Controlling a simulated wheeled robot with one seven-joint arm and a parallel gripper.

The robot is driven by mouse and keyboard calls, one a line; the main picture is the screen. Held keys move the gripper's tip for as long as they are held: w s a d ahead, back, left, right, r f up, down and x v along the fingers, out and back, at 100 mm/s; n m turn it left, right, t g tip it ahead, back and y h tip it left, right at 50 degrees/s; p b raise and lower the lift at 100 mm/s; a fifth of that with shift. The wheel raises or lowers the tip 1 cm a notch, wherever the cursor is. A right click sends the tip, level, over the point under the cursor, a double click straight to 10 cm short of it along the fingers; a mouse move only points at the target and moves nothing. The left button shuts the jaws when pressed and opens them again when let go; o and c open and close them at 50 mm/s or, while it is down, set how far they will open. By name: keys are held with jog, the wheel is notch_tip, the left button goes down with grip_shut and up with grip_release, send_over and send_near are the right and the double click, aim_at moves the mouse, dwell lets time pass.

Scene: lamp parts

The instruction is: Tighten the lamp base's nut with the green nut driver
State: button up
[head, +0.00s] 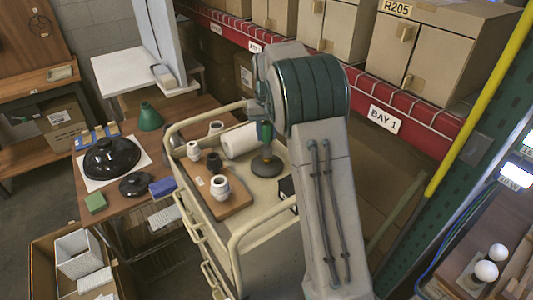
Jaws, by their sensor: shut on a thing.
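My gripper (262,112) is partly hidden by my own arm, above the far part of the cream cart. It is shut on the green nut driver (264,132), whose green handle points down just below it. Directly beneath is the lamp base (266,168), a dark round disc with a short upright stem, standing on the cart top. The driver's lower end is in line with the stem, but I cannot tell whether they touch. The nut is too small to make out.
A white cylinder (239,141) lies close left of the driver. A brown board (228,205) on the cart (262,209) holds white and dark sockets. A black box (287,187) is beside my arm. A wooden table (125,205) with black domes (111,157) stands left.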

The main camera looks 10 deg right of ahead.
jog(key=n, duration=0.4)
jog(key=n+p, duration=0.1)
jog(key=n, duration=0.7)
jog(key=shift+n+p, duration=0.3)
jog(key=n+p, duration=0.1)
jog(key=n, duration=0.3)
jog(key=n+p, duration=0.1)
jog(key=n, duration=0.3)
jog(key=shift+r, duration=0.1)
jog(key=n+p, duration=0.1)
jog(key=n, duration=0.2)
jog(key=shift+n+p, duration=0.7)
jog(key=shift+n, duration=0.3)
jog(key=n, duration=1)
